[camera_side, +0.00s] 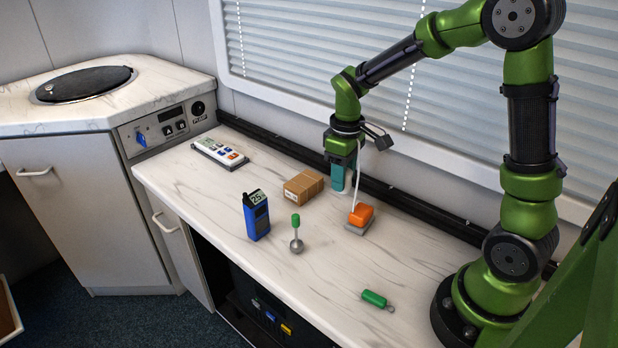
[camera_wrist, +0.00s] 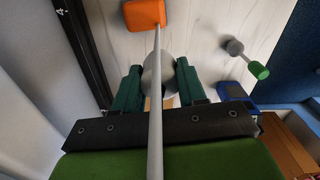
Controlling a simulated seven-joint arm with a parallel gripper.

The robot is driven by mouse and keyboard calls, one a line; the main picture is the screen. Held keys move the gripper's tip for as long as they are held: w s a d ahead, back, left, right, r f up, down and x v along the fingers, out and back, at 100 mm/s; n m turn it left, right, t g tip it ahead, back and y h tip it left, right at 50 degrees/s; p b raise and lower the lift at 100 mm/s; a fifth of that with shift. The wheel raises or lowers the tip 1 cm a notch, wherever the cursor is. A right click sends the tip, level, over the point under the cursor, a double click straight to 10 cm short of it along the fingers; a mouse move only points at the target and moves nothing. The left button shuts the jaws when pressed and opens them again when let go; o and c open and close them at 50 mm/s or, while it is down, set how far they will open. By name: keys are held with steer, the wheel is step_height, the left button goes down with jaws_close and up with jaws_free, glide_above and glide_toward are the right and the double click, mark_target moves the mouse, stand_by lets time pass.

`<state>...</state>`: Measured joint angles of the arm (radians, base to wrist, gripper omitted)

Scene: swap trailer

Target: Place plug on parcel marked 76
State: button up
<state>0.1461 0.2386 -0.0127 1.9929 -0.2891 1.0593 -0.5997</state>
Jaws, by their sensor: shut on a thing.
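My gripper (camera_side: 342,187) is over the back of the counter, left of an orange block (camera_side: 361,214) on a grey base. Its teal fingers also show in the wrist view (camera_wrist: 158,88), shut on a pale grey rounded piece (camera_wrist: 157,72), which looks like the plug. The fingers hide part of it. A white cable (camera_side: 355,185) runs between the orange block and my wrist. A brown parcel (camera_side: 303,187) lies left of my gripper, apart from it. A brown box edge shows at the lower right of the wrist view (camera_wrist: 285,150). I cannot read a 76 on it.
A blue handheld meter (camera_side: 256,215) stands upright in front of the parcel. A green-handled tool with a metal ball (camera_side: 296,235) is near the front edge. A green cylinder (camera_side: 375,299) lies at right. A white remote-like panel (camera_side: 220,153) is at back left.

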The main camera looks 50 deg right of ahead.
steer(key=w, duration=0.4)
steer(key=w+d+f, duration=0.1)
steer(key=w, duration=0.4)
steer(key=w+d, duration=0.1)
steer(key=w, duration=0.3)
steer(key=shift+w+d+f, duration=0.1)
steer(key=shift+w+f, duration=0.05)
steer(key=shift+w, duration=0.15)
steer(key=shift+w+f, duration=0.1)
steer(key=shift+f, duration=1.65)
steer(key=shift+f, duration=0.2)
steer(key=o, duration=1)
steer(key=shift+o, duration=0.2)
